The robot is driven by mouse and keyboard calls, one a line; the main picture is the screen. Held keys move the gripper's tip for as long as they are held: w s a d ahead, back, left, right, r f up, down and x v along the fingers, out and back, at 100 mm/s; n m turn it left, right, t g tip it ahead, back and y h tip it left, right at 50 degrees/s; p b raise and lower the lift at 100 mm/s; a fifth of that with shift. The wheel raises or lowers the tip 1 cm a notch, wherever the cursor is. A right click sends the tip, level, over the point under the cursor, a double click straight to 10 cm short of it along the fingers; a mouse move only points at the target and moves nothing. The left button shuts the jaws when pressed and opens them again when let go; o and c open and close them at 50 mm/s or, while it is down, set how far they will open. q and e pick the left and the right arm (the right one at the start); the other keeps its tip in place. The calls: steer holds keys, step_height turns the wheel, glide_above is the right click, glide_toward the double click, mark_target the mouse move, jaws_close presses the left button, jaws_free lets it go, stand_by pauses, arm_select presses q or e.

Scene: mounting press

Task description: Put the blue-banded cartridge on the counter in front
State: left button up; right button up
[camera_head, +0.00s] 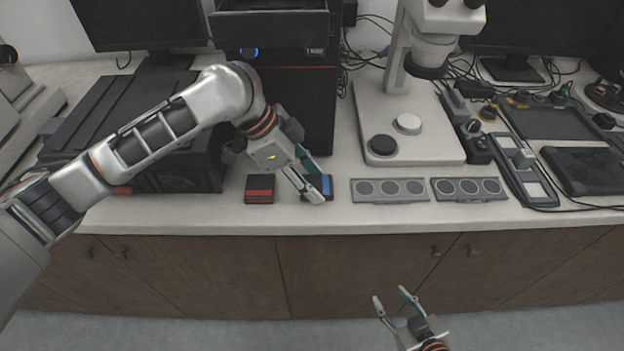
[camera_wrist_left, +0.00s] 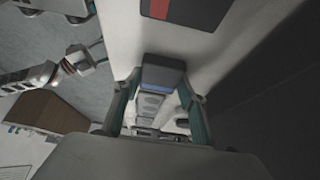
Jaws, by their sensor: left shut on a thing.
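The blue-banded cartridge (camera_head: 327,188) is a dark block with a blue stripe, at the front part of the counter (camera_head: 230,220). My left gripper (camera_head: 318,190) is shut on it, with a finger partly hiding it in the head view. In the left wrist view, the cartridge (camera_wrist_left: 163,74) sits between the two fingers (camera_wrist_left: 162,95). It is at or very near the counter surface; I cannot tell if it touches. My right gripper (camera_head: 390,293) is open and empty, in front of the counter and below its top.
A red-banded cartridge (camera_head: 259,189) lies just left of the held one. Two grey plates with round recesses (camera_head: 390,190) (camera_head: 469,189) lie to the right. Behind stand a black machine (camera_head: 300,110) and a white microscope (camera_head: 410,120). The counter's front strip is clear.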

arm_select(q)
steer(key=o, duration=1)
steer(key=shift+o, duration=1.2)
steer(key=p+v, duration=0.2)
steer(key=v, duration=1)
steer(key=shift+s, duration=0.1)
